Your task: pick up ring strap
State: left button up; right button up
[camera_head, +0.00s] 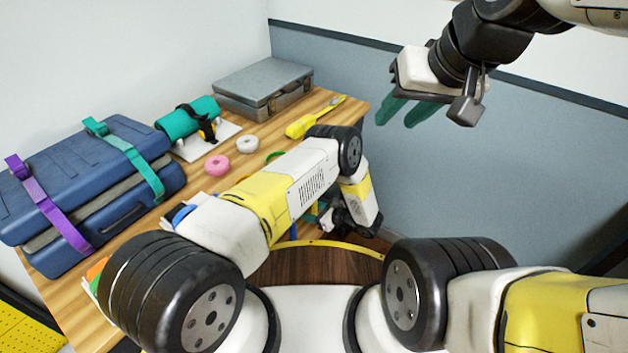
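Several roll- or ring-shaped items lie on the wooden table: a pink ring (217,165), a white ring (247,144), a blue one (183,215) and a green one (273,157), the last two partly hidden by my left arm. I cannot tell which of them is the ring strap. My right gripper (405,112) is raised at the upper right, away from the table, its teal fingers apart with nothing between them. My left gripper (318,212) is low behind my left forearm and mostly hidden, so its finger state is unclear.
A blue case (85,175) with purple and teal straps fills the table's left. A teal roll (187,118) with a black strap, a grey metal case (262,85) and a yellow tool (312,118) stand behind. The grey-blue wall (520,150) bounds the right.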

pick_arm(q)
grip_shut()
dwell(0.4)
